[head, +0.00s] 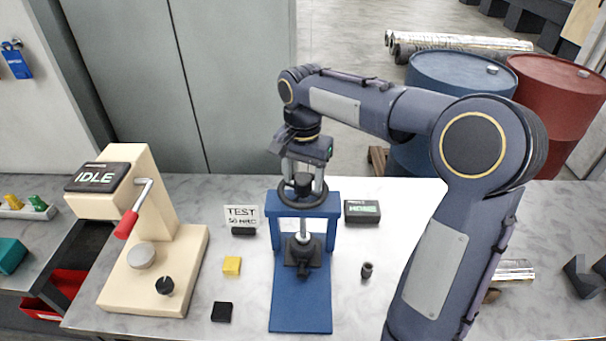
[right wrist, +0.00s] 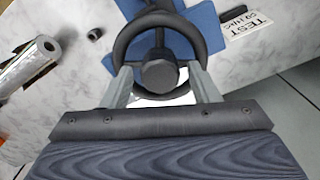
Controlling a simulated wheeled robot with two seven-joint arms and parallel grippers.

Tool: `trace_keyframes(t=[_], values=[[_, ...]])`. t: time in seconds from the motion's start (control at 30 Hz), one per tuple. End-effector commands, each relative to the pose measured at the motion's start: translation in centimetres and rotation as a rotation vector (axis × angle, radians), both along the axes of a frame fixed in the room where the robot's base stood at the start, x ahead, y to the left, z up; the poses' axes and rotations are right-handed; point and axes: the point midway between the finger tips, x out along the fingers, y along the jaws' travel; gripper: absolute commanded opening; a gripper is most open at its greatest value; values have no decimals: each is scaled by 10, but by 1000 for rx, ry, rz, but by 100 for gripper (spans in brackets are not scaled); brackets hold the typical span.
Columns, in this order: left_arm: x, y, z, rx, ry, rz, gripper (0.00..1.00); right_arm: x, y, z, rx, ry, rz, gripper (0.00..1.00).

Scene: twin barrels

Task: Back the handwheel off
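The dark handwheel (head: 303,194) sits on top of a blue press frame (head: 301,316) in the middle of the table. Its ring and round hub (right wrist: 158,76) show large in the right wrist view. My right gripper (head: 304,178) points down over the wheel from above. In the right wrist view, the right gripper (right wrist: 160,72) is open, its two fingers on either side of the hub with a gap at each side. Below the wheel, a spindle (head: 303,230) reaches down to a dark block (head: 304,254). My left gripper is not in view.
A cream tester (head: 185,250) reading "IDLE" stands left with a red-handled lever (head: 127,224). Around the press are a "TEST 50 HRC" sign (head: 241,215), a yellow block (head: 232,266), a black block (head: 222,312), a dark box (head: 362,211) and a small dark cylinder (head: 367,270).

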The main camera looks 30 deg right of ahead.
Motion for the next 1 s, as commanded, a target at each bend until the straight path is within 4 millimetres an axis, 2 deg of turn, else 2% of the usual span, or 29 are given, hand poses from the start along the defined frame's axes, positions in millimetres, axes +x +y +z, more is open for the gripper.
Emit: trace_keyframes(t=[0.03, 0.3, 0.67, 1.0], values=[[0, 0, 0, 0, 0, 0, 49, 0, 0, 0, 0, 0, 0, 48], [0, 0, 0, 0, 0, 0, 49, 0, 0, 0, 0, 0, 0, 15], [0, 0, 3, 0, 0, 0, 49, 0, 0, 1, 0, 0, 68, 15], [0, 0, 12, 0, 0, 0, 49, 0, 0, 2, 0, 1, 326, 15]])
